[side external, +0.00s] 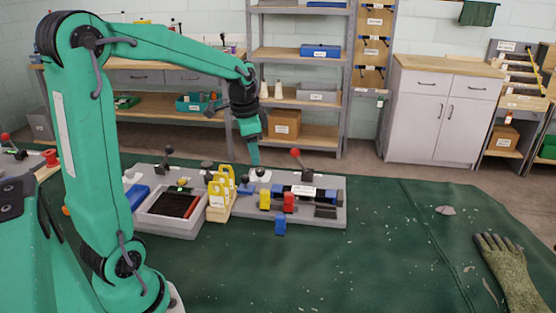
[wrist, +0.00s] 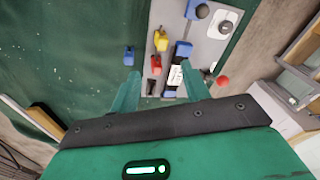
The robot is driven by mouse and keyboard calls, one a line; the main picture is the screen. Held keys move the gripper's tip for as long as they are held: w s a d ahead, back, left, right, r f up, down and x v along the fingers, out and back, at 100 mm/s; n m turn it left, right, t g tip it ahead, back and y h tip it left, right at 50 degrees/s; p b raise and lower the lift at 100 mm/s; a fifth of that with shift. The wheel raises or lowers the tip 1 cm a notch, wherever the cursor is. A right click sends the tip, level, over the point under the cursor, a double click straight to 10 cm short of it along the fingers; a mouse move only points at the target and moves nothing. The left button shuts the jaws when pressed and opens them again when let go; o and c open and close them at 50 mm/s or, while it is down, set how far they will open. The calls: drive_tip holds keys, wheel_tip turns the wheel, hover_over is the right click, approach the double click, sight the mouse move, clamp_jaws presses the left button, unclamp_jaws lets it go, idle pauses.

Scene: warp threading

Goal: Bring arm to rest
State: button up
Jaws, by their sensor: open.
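My gripper (side external: 254,157) hangs fingers-down above the grey fixture board (side external: 330,207), apart from its parts. In the wrist view my gripper (wrist: 160,88) shows two green fingers spread apart with nothing between them but the board's far-below parts. The arm is raised and bent, reaching over the board from the left. On the board are a yellow block (side external: 265,199), a red block (side external: 289,202) and a red-knobbed lever (side external: 295,153).
A grey tray (side external: 160,224) with dark contents stands left of the board, with yellow tagged pieces (side external: 218,200) beside it. A work glove (side external: 508,270) and a small grey lump (side external: 445,210) lie on the green mat (side external: 400,260). The mat's right middle is mostly clear. Shelves and a cabinet stand behind.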

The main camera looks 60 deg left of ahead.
drive_tip(key=s+d+r+n+t, duration=0.1)
drive_tip(key=s+d+n+t, duration=0.1)
drive_tip(key=s+d, duration=0.5)
drive_tip(key=s+d+r+n+t, duration=0.1)
drive_tip(key=s+d+r+n, duration=0.1)
drive_tip(key=s+d, duration=0.5)
drive_tip(key=shift+s+d+r+t+h, duration=0.25)
drive_tip(key=shift+d+r+t+h, duration=0.05)
drive_tip(key=shift+d+t+h, duration=0.1)
idle(1.1)
